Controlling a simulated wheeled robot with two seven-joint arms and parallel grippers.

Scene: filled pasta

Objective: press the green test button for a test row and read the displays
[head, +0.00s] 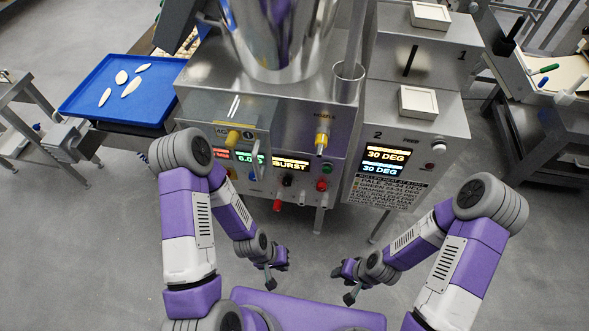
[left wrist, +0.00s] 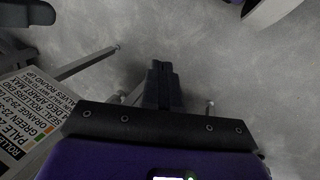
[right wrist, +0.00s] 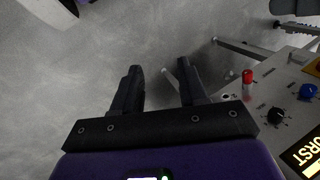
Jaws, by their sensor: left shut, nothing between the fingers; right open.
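A green button (head: 327,169) sits on the front panel of the steel machine, just above a red button (head: 321,185). To its left a display (head: 290,163) reads BURST, beside a green reading of about 6.0 (head: 243,156) and a red one partly hidden by my left arm. On the right unit, two displays (head: 384,160) each read 30 DEG. My left gripper (head: 272,277) is shut and empty, low in front of the machine; its closed fingers show in the left wrist view (left wrist: 163,72). My right gripper (head: 350,286) is open and empty, also apart from the panel (right wrist: 158,80).
A blue tray (head: 85,108) with several pale pasta pieces is at left. A printed rule card (head: 388,191) hangs below the right displays. Black (head: 287,181) and blue (head: 253,174) knobs and a red-tipped lever (head: 277,206) project from the panel. The floor before it is clear.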

